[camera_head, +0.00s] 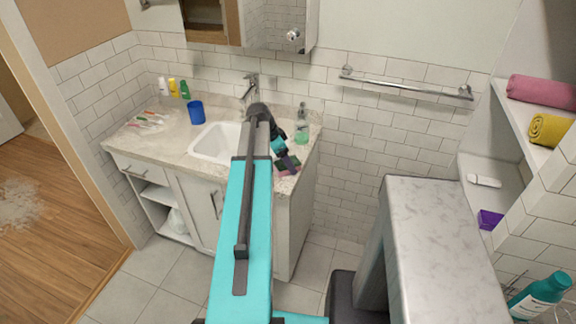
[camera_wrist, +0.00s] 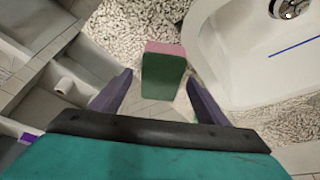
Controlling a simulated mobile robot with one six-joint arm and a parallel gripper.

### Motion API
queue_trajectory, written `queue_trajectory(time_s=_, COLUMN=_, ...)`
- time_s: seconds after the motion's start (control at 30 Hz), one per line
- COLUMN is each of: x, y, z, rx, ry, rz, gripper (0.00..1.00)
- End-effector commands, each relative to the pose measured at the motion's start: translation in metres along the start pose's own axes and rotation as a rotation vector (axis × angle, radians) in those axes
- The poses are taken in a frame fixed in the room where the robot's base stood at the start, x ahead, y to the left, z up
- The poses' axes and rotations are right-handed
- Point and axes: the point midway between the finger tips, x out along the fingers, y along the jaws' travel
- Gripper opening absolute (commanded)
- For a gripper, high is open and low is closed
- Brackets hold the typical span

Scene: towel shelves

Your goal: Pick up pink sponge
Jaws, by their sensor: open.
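The sponge (camera_wrist: 163,70) lies on the speckled counter beside the sink in the wrist view. Its upper face is dark green and a pink side shows at its far end. My gripper (camera_wrist: 163,90) is open above the counter, with one purple finger on each side of the sponge in the picture and visible gaps between. I cannot tell how high the fingers are above it. In the head view my gripper (camera_head: 288,164) is at the counter's right front, and it hides most of the sponge.
The white sink (camera_head: 217,143) is close to the sponge. A soap bottle (camera_head: 302,124) stands behind my gripper. A blue cup (camera_head: 196,112) is left of the faucet (camera_head: 250,87). A grey marble-topped block (camera_head: 440,225) stands to the right, below shelves with rolled towels (camera_head: 541,91).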

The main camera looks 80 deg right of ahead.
Motion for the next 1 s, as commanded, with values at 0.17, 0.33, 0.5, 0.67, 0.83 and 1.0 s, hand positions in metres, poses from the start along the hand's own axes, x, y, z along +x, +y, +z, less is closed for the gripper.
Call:
queue_trajectory(time_s=0.17, x=0.0015, y=0.0, z=0.0007, rx=0.0, ry=0.0, rz=0.0, gripper=0.69)
queue_trajectory(time_s=0.33, x=0.0031, y=0.0, z=0.0014, rx=0.0, ry=0.0, rz=0.0, gripper=0.69)
queue_trajectory(time_s=0.5, x=0.0044, y=-0.0001, z=0.0019, rx=0.0, ry=0.0, rz=0.0, gripper=0.69)
queue_trajectory(time_s=0.67, x=0.0045, y=-0.0001, z=0.002, rx=0.0, ry=0.0, rz=0.0, gripper=0.69)
queue_trajectory(time_s=0.83, x=0.0044, y=-0.0001, z=0.0021, rx=0.0, ry=0.0, rz=0.0, gripper=0.69)
queue_trajectory(time_s=1.0, x=0.0044, y=-0.0001, z=0.0021, rx=0.0, ry=0.0, rz=0.0, gripper=0.42)
